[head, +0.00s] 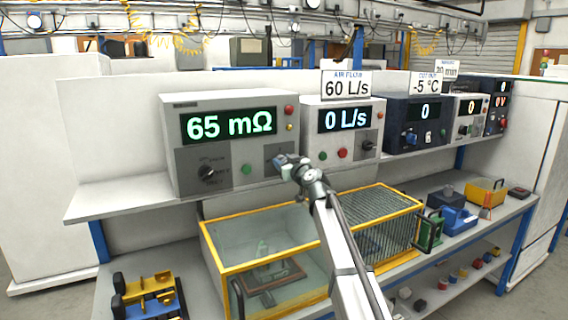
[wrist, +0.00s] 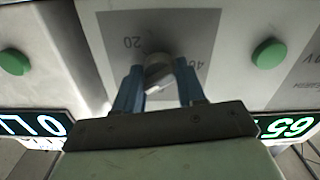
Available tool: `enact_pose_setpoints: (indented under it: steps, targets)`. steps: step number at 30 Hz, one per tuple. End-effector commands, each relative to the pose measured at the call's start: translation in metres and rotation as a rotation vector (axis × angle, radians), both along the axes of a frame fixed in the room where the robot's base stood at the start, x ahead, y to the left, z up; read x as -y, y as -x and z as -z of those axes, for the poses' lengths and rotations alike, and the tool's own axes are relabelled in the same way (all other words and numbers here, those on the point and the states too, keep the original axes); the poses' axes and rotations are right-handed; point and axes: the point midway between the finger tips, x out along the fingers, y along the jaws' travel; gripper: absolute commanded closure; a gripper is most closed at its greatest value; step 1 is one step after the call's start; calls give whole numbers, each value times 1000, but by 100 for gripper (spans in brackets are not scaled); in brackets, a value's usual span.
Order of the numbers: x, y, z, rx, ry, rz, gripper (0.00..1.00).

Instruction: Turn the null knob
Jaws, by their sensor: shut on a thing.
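The null knob (wrist: 157,71) is a small light-grey knob on a dark grey panel marked 20 and 40, seen upside down in the wrist view. The blue fingers of my gripper (wrist: 157,82) stand on both sides of it and are shut on it. In the head view my gripper (head: 284,162) is at the lower right of the meter (head: 220,105) that reads 65 mΩ, and it hides the knob. I cannot read the word "null" in either view.
A green button (wrist: 270,53) lies on each side of the panel in the wrist view. The neighbouring air flow unit (head: 343,112) reads 0 L/s, under a 60 L/s sign (head: 346,86). A yellow-framed glass box (head: 225,272) stands below the shelf, behind my arm.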

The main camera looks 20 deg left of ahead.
Motion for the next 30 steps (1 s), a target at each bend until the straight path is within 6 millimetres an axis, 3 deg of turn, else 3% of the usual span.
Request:
enact_pose_setpoints:
  steps: [11,30]
  targets:
    - [0,0,0,-64,-64,0,91]
    - [1,0,0,-426,-426,0,91]
